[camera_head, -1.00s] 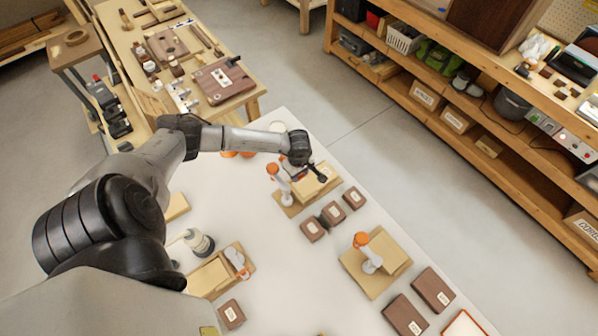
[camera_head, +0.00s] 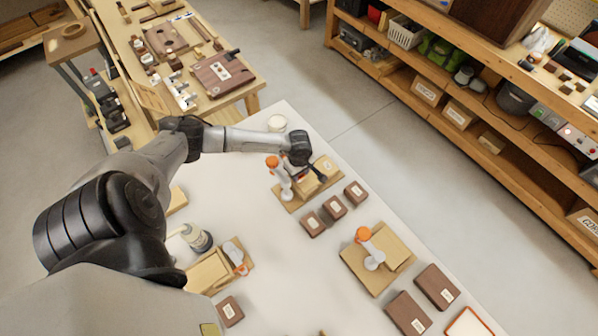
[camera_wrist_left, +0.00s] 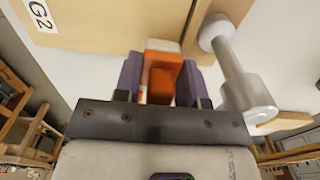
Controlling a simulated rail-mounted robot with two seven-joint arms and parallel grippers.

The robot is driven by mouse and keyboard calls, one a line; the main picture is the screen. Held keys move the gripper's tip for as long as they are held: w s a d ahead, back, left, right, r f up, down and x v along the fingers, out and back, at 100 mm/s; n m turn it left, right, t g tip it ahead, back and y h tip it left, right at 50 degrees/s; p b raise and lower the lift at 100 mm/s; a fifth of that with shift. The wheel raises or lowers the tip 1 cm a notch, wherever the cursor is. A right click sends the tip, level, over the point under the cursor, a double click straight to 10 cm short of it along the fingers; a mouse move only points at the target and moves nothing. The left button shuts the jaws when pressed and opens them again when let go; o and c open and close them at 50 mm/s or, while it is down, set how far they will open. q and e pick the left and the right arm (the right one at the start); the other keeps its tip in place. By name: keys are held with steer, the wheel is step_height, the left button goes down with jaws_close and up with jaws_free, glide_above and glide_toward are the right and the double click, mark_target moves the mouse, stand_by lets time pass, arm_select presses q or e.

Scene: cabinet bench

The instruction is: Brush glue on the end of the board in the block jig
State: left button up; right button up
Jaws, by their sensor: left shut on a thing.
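My left gripper (camera_head: 312,174) is over the far jig (camera_head: 292,204), a tan base with a wooden block and an orange-topped grey clamp (camera_head: 279,172). In the left wrist view its purple fingers (camera_wrist_left: 160,82) are shut on an orange piece with a pale end, seemingly the glue brush (camera_wrist_left: 163,58). The pale end is close to a light wooden surface (camera_wrist_left: 110,22) marked G2; I cannot tell if they touch. The grey clamp post (camera_wrist_left: 235,75) stands just right of the fingers. The board's end and any glue are not clear. My right gripper is not in view.
A second jig (camera_head: 358,271) with an orange-topped clamp and a third jig (camera_head: 205,279) sit nearer on the white table (camera_head: 270,270). Several brown blocks (camera_head: 335,207) lie between.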

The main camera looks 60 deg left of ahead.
mark_target(304, 186)
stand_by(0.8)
arm_select(q)
steer(key=shift+f+b, duration=0.7)
steer(key=shift+b, duration=0.2)
steer(key=shift+d, duration=0.15)
steer(key=shift+w+d+r, duration=0.15)
steer(key=shift+d, duration=0.55)
steer(key=shift+w+d, duration=0.1)
steer(key=shift+d, duration=0.75)
steer(key=shift+a, duration=0.15)
